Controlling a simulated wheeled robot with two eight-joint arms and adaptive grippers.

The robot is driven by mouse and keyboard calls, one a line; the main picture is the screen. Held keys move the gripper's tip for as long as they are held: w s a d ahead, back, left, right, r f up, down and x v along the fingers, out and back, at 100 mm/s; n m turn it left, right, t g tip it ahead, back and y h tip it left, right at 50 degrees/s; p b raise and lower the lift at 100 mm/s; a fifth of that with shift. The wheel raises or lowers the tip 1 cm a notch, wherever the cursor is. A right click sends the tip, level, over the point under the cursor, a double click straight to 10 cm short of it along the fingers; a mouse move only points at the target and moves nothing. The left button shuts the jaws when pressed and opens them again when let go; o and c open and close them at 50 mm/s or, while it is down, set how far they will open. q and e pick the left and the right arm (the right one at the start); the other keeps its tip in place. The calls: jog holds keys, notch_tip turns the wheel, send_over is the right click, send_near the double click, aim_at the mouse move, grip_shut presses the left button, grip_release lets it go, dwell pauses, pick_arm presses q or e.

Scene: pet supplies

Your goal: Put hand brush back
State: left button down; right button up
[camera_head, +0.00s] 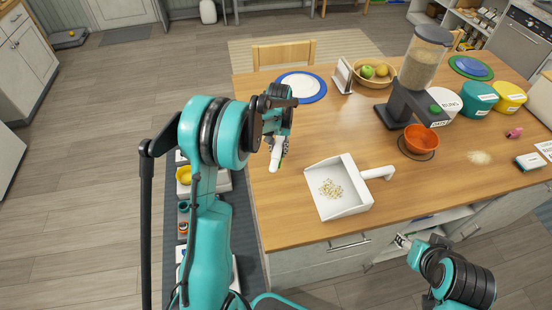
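My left gripper (269,143) is above the left side of the wooden table. A white hand brush (276,156) hangs from it, with its pale end pointing down. The fingers appear closed around the brush's upper part, which the gripper and arm partly hide. I cannot tell whether the brush touches the table. A white dustpan (317,191) lies on the table to the right of the brush, with a small pile of pale pellets in it. My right gripper (401,241) is low at the table's front side, beside the cabinet front; its finger opening is too small to tell.
An orange bowl (421,139) stands on a dark round mat near a grain dispenser (425,62). Several labelled canisters stand at the right. Pale crumbs (480,157) lie on the table's right side. A blue-rimmed plate (302,86) is at the back left. Table is clear around the dustpan.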

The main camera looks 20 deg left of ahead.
pick_arm(q)
jog(key=shift+s+a+f, duration=0.2)
jog(key=shift+a+f, duration=0.15)
jog(key=shift+a, duration=0.1)
jog(key=shift+f+b, duration=0.45)
jog(key=shift+f, duration=1.5)
jog(key=shift+f, duration=0.15)
jog(key=c, duration=1.3)
grip_release()
jog(key=shift+o, duration=0.2)
